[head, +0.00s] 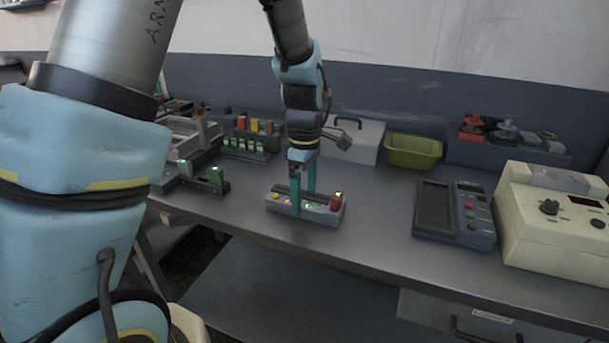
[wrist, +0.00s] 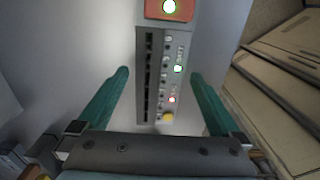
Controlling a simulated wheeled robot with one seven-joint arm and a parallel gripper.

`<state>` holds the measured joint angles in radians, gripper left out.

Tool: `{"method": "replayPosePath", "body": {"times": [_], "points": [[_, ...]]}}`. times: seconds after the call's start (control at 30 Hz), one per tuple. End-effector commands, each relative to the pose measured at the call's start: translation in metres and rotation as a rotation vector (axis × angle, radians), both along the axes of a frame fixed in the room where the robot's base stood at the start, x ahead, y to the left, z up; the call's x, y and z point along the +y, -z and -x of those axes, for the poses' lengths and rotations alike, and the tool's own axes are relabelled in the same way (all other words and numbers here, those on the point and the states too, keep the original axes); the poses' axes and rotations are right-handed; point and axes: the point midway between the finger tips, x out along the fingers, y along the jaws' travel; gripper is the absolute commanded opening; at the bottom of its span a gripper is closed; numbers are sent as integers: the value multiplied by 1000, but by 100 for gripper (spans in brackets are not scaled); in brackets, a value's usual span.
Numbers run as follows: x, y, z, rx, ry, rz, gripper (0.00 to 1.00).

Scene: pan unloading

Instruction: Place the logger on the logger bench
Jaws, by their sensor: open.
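A long grey instrument (head: 325,214), which looks like the logger, lies on the grey bench (head: 375,215) with lit green and red lights, a yellow knob and a red-orange block at one end. It also shows in the wrist view (wrist: 152,62), with a row of dark slots along its top. My gripper (head: 303,203) is open and lowered over it, with one teal finger on each long side. In the wrist view a gap shows between the instrument and each finger (wrist: 159,74). Whether the fingertips touch the bench is hidden.
A dark tray device (head: 433,208) and a cream machine (head: 560,225) stand to the right. A yellow-green bin (head: 413,152) and a white box (head: 355,140) stand behind. Small green-lit units (head: 214,180) are at left. A label, apparently "LOGGER" (head: 492,316), is on the bench's front.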

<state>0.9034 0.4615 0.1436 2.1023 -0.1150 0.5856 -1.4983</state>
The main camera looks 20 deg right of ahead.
Motion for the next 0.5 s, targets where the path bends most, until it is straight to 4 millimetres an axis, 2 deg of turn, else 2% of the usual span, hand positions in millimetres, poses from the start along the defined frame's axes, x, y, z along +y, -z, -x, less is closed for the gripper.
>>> {"method": "replayPosePath", "body": {"times": [0.5], "points": [[-1,-97,-1,-3,1,4,100]]}}
